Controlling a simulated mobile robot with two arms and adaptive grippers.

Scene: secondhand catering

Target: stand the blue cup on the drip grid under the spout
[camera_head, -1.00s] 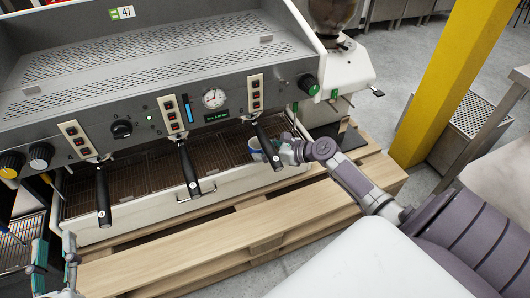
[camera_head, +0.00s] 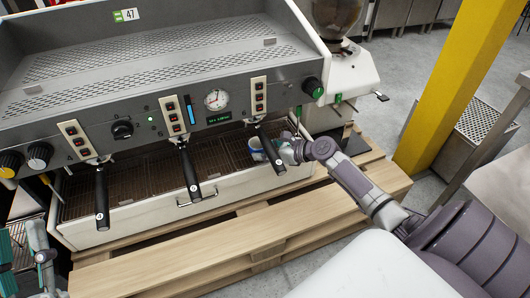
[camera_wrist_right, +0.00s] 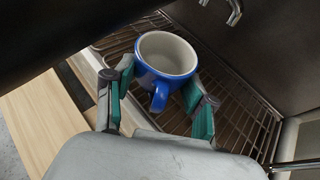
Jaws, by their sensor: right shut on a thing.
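The blue cup (camera_wrist_right: 152,82), white inside, is upright over the wire drip grid (camera_wrist_right: 242,117) of the coffee machine; I cannot tell whether its base touches the grid. In the head view the cup (camera_head: 256,155) is partly hidden by the right portafilter handle and my gripper. My right gripper (camera_head: 284,153) is shut on the cup, its teal fingers either side of it near the handle in the wrist view (camera_wrist_right: 158,92). A metal spout (camera_wrist_right: 235,12) is above and right of the cup in the wrist view. My left gripper (camera_head: 33,245) is open and empty at the lower left.
Black portafilter handles (camera_head: 189,172) jut out over the drip tray. A dark bar crosses the wrist view's upper left. The machine stands on a wooden pallet (camera_head: 235,232). A grinder (camera_head: 345,75) stands right of it, beyond which is a yellow post (camera_head: 445,85).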

